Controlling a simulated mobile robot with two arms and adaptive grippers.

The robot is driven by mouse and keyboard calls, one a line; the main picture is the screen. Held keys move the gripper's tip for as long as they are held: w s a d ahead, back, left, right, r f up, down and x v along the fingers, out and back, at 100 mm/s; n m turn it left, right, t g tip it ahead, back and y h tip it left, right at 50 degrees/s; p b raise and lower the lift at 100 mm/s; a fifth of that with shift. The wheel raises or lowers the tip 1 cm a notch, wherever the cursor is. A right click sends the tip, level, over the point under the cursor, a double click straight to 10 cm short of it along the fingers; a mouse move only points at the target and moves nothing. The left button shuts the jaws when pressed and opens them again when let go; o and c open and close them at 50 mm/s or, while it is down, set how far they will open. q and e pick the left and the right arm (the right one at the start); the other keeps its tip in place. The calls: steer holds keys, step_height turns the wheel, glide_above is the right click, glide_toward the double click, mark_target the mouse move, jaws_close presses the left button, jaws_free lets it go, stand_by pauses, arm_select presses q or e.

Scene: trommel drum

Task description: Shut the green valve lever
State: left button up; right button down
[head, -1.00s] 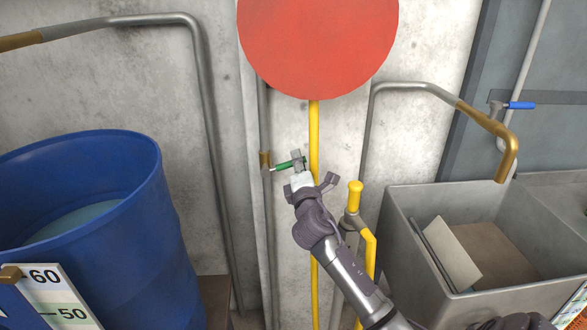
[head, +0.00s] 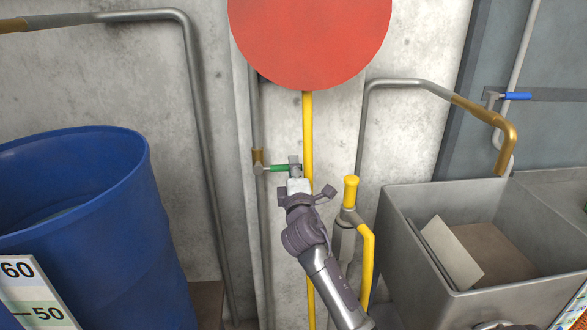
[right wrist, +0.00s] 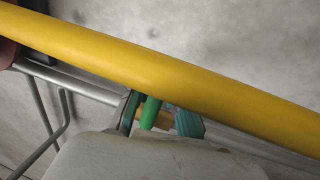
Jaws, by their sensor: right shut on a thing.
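The green valve lever (head: 279,169) sticks out to the right, about level, from a brass valve (head: 258,159) on a thin grey wall pipe. My right gripper (head: 294,167) is shut on the lever's outer end, beside the yellow pole. In the right wrist view the green lever (right wrist: 150,112) sits between the two fingers (right wrist: 158,115), with the brass part partly hidden behind the yellow pole. My left gripper is not in view.
The yellow pole (head: 308,135) with a red disc (head: 310,38) stands close by my right gripper. A yellow-handled tool (head: 350,192) stands to the right. A blue barrel (head: 95,220) is at left, a grey sink (head: 405,235) at right. A blue lever (head: 517,96) is far right.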

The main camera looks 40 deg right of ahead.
steer(key=shift+f, duration=0.15)
steer(key=c, duration=1.1)
jaws_free()
steer(key=shift+s+a, duration=0.15)
steer(key=shift+s, duration=0.1)
steer(key=v, duration=1.1)
steer(key=shift+s, duration=0.25)
